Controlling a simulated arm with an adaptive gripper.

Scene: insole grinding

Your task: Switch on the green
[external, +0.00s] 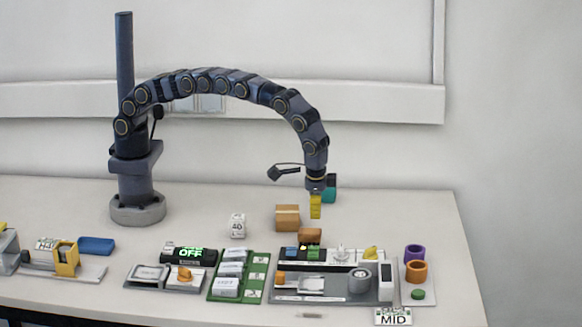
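My gripper (315,188) points down above the back right of the table. A yellow piece (315,206) shows right below it; I cannot tell whether it is held or is part of the gripper. A black box with a lit green "OFF" display (190,252) stands at the table's middle front. Below it, a grey panel has an orange knob (185,274). Other green things are a board with white blocks (254,291), a small green block (313,254) on the right station and a green disc (418,294). My gripper is far from the display, up and to its right.
Cardboard-coloured boxes (288,217) stand below and left of my gripper. A teal block (329,192) shows behind it. A white "40" block (237,226) is left of the boxes. Purple (414,253) and orange (416,271) rings stand at right. The back left table is clear.

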